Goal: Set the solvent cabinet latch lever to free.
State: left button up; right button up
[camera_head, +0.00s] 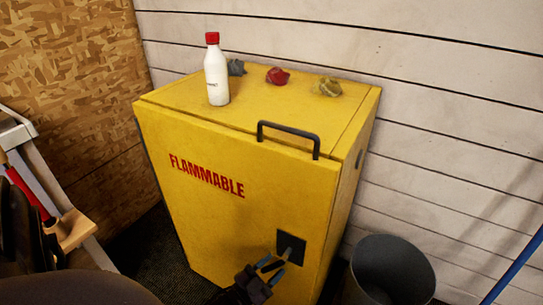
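The yellow solvent cabinet (235,225) stands against the wall, with red "FLAMMABLE" lettering on its closed front door. Its dark square latch plate (291,246) is low on the right side of the door. A small grey latch lever (286,254) points down and slightly left from the plate. My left gripper (271,267) is just below and left of the lever, near the door. Its two fingers look apart, with the tips close to the lever's lower end. I cannot tell whether they touch it. My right gripper is not in view.
A white bottle with a red cap (216,75) and several crumpled rags (278,76) sit on the cabinet top. A black handle (288,137) stands out at the door's upper edge. A dark bin (392,272) is on the floor at right, near a blue pole (515,266).

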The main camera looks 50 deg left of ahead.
pick_arm(q)
jog(key=d+v, duration=0.1)
jog(key=v, duration=0.9)
jog(key=shift+s+a, duration=0.4)
jog(key=shift+a, duration=0.15)
jog(key=shift+f, duration=0.1)
